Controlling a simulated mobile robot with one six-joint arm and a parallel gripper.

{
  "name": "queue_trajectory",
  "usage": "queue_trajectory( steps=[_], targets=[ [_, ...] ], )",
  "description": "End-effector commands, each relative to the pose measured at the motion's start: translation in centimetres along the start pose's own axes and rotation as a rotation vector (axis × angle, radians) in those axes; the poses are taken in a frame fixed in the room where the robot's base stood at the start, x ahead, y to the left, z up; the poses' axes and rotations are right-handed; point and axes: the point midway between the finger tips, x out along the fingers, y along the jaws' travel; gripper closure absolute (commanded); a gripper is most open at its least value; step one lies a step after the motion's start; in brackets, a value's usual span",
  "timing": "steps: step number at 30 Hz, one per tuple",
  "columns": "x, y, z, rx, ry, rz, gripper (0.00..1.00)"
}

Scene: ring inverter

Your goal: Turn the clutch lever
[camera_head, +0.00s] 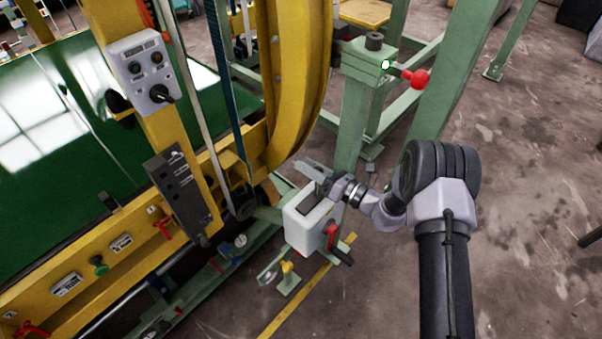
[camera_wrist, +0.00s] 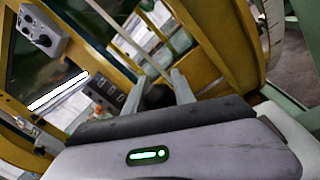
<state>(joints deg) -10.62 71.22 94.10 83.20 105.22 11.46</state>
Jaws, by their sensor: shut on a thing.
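My gripper (camera_head: 316,174) reaches left from the wrist, just above a pale grey box low on the machine's near side. In the wrist view its two grey fingers (camera_wrist: 160,82) stand apart, with a dark round part (camera_wrist: 157,97) showing between them. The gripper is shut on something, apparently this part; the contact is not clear. A lever with a red ball knob (camera_head: 418,78) sticks out to the right from a green post, clear of the gripper. A red handle (camera_head: 332,235) is beside the grey box. I cannot tell which of these is the clutch lever.
The pale grey box (camera_head: 304,228) is close under my gripper. A yellow ring (camera_head: 302,80) and a green post (camera_head: 352,125) rise behind it. A control box (camera_head: 142,70) is mounted on a yellow upright at left. The floor at right is mostly clear.

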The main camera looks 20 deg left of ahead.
Motion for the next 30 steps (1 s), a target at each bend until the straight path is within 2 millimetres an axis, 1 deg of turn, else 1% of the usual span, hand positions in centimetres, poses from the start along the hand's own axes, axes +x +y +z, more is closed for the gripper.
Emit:
queue_trajectory(
  steps=[8, 9, 11, 12, 20, 23, 26, 29, 30],
  targets=[
    [0.0, -0.1, 0.0, 0.019, -0.001, -0.001, 1.00],
    [0.0, -0.1, 0.0, 0.019, -0.001, -0.001, 0.67],
    [0.0, -0.1, 0.0, 0.019, -0.001, -0.001, 0.55],
    [0.0, -0.1, 0.0, 0.019, -0.001, -0.001, 0.47],
    [0.0, -0.1, 0.0, 0.017, -0.001, 0.000, 0.47],
    [-0.4, -0.1, 0.1, 0.017, -0.001, -0.001, 0.47],
    [-2.0, -0.1, 0.2, 0.020, -0.002, -0.004, 0.47],
    [-4.7, 0.0, 0.3, 0.020, -0.003, -0.005, 0.47],
    [-5.9, 0.0, 0.3, 0.020, -0.003, -0.005, 0.47]
  ],
)
